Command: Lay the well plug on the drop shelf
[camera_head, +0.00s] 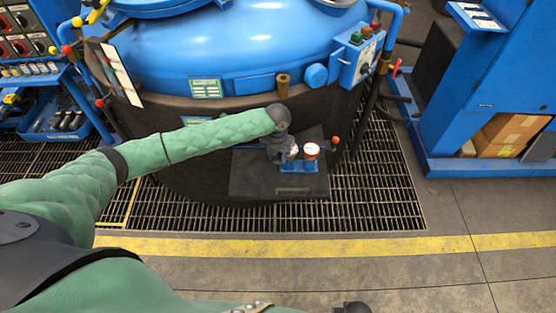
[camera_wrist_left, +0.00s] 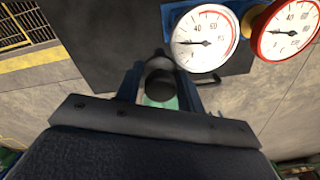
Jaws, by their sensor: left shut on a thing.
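My left gripper (camera_head: 284,152) reaches in front of the furnace, over a dark flat plate, and sits just left of the gauges. In the left wrist view its fingers (camera_wrist_left: 160,92) are shut on a small dark, rounded piece (camera_wrist_left: 160,72), which I take to be the well plug. A little green shows below it. In the head view the gripper and wrist hide the plug. The dark plate (camera_head: 250,184), which looks like the drop shelf, has a bar handle at its front and also shows in the left wrist view (camera_wrist_left: 95,50). I cannot tell whether the plug touches it.
A white gauge (camera_wrist_left: 203,40) and a red-rimmed gauge (camera_head: 311,149) stand on a blue mount (camera_head: 298,168) close to the right of the gripper. The blue-topped furnace (camera_head: 220,50) rises behind. Floor grating (camera_head: 375,205) and a yellow line (camera_head: 400,245) lie in front.

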